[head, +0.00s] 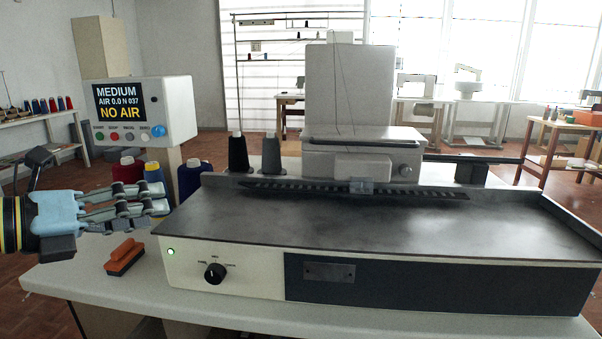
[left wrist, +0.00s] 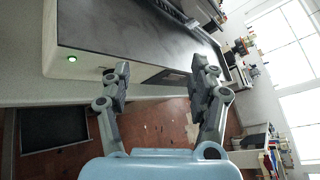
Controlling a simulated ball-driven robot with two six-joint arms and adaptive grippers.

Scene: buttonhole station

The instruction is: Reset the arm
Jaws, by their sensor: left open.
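My left gripper (head: 160,207) reaches in from the left in the head view, held in the air beside the left end of the buttonhole machine (head: 229,263). Its two fingers are spread with nothing between them in the left wrist view (left wrist: 160,78). The machine's metal bed and front edge lie beyond the fingers there. A control box (head: 172,112) behind the gripper reads "MEDIUM", "AIR 0.0" and "NO AIR". My right gripper is in neither view.
An orange-handled brush or block (head: 125,257) lies on the white table (head: 50,277) below my gripper. Several thread cones, including a dark blue one (head: 194,178), stand just behind it. The machine front has a black knob (head: 214,273) and a lit green lamp (head: 171,252).

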